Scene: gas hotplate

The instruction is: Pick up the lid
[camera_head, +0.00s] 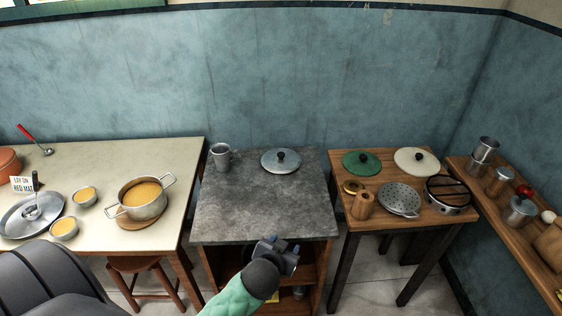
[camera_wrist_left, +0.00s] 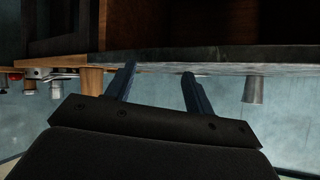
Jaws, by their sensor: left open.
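A round silver lid (camera_head: 281,161) with a dark knob lies on the grey stone counter, towards its back right. A green lid (camera_head: 356,164) and a cream lid (camera_head: 416,162), both with dark knobs, lie on the wooden table to the right. An orange-filled steel pot (camera_head: 143,199) stands uncovered on the left table. My left gripper (camera_head: 277,256) is at the counter's front edge, well short of the silver lid. In the wrist view its two fingers (camera_wrist_left: 159,74) are apart with nothing between them. My right gripper is not in view.
A grey mug (camera_head: 221,156) stands at the counter's back left; the counter's middle is clear. The right table also holds a colander (camera_head: 399,199) and a wooden cup (camera_head: 363,205). A large metal dish (camera_head: 18,222) and a small sign (camera_head: 22,184) are on the left table (camera_head: 90,160).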

